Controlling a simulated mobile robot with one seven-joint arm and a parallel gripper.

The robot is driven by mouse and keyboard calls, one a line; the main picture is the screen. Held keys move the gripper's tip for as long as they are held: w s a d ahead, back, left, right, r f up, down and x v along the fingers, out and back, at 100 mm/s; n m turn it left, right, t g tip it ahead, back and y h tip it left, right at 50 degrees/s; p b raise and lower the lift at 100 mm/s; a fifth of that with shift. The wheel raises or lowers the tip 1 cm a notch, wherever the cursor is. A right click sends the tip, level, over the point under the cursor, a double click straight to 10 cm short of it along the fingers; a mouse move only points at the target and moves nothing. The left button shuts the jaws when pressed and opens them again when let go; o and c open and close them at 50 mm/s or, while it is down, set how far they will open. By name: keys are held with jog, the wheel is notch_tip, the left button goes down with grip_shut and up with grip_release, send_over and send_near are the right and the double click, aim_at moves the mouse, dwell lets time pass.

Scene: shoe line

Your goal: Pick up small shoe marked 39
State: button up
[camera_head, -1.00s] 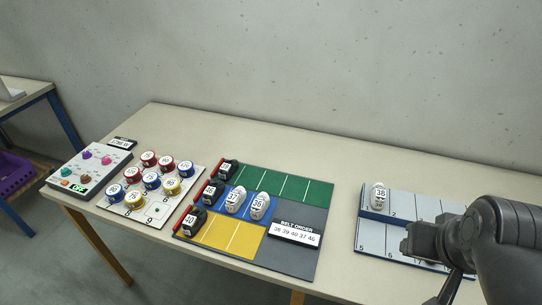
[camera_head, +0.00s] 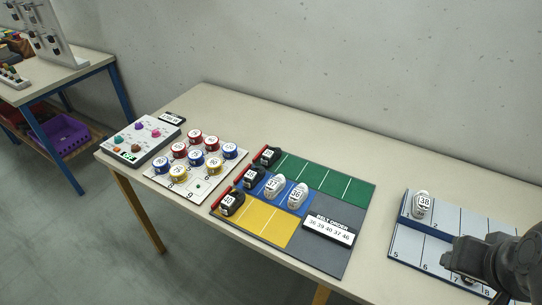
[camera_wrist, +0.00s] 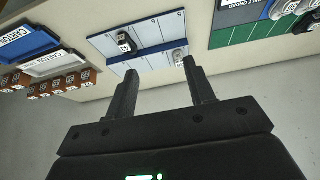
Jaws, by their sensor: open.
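My gripper (camera_head: 468,250) is open and empty above the right part of the table. In the wrist view my gripper (camera_wrist: 160,68) has its two fingers wide apart, with the light slotted tray (camera_wrist: 150,33) beyond them. On that tray stand a black shoe (camera_wrist: 126,42) and a white shoe (camera_wrist: 179,57). The white shoe marked 38 (camera_head: 422,204) is on the tray's raised back row, at the left. Two white shoes, one (camera_head: 275,185) beside another (camera_head: 298,195), stand on the blue row of the sorting board. I cannot read 39 clearly on any shoe.
The sorting board (camera_head: 350,215) has green, blue and yellow rows, black shoes at its left end and a belt-order sign (camera_head: 329,230). Left of it are a board of colored cans (camera_head: 200,187) and a control box (camera_head: 140,140). The wrist view shows carton-labelled trays (camera_wrist: 28,42).

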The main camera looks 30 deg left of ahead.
jog(key=shift+o, duration=0.3)
jog(key=w+a+r, duration=0.4)
jog(key=w+a, duration=0.3)
jog(key=w, duration=0.6)
jog(key=g, duration=0.1)
send_over(270, 151)
jog(key=s, duration=0.4)
notch_tip(270, 151, down, 19)
jog(key=shift+w, duration=0.1)
jog(key=x, duration=1)
jog(key=shift+w+a+f, duration=0.1)
jog(key=shift+w+f, duration=0.1)
jog(key=shift+f, duration=0.05)
jog(key=shift+c, duration=0.4)
